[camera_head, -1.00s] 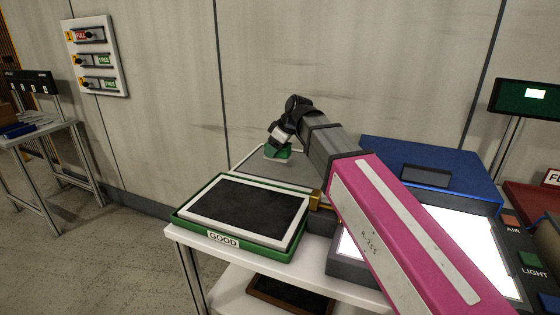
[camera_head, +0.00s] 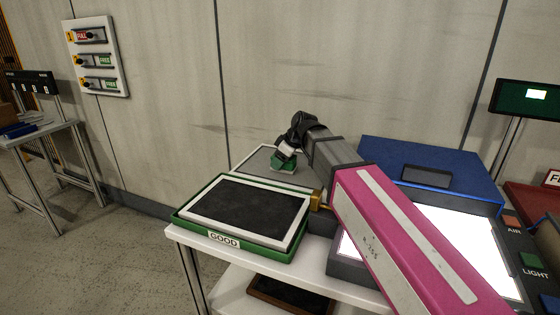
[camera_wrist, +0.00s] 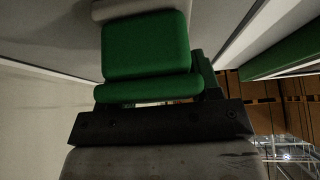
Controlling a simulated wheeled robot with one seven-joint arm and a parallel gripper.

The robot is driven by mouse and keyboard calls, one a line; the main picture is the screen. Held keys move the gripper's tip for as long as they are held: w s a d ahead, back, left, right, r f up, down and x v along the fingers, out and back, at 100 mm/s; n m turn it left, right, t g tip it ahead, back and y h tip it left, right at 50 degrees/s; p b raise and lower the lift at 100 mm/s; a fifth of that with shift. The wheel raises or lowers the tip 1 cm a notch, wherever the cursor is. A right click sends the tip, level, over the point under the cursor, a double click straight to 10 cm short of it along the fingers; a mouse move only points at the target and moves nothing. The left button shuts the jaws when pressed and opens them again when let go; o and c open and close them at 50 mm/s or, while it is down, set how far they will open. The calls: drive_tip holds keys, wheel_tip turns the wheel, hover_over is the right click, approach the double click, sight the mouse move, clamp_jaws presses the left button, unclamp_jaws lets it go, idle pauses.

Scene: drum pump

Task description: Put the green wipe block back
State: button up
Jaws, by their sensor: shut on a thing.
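The green wipe block (camera_head: 284,163) is held in my gripper (camera_head: 287,152), at the back of the white table. In the wrist view the block (camera_wrist: 147,46) fills the upper middle, with a pale grey strip along its far side. My gripper (camera_wrist: 150,105) is shut on it; the fingers are mostly hidden by the block. The block is low over a grey panel with a pale rim (camera_head: 249,157) behind the GOOD tray. I cannot tell whether it touches the panel.
The green GOOD tray (camera_head: 186,226) with its dark white-framed panel stands just in front. A brass-coloured fitting (camera_head: 316,200) sits at its right edge. A blue-lidded light box (camera_head: 400,160) stands right of my arm. The wall is close behind.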

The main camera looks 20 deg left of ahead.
drive_tip(key=shift+f, duration=0.15)
drive_tip(key=o, duration=1.2)
drive_tip(key=v, duration=1.2)
drive_tip(key=shift+r, duration=0.2)
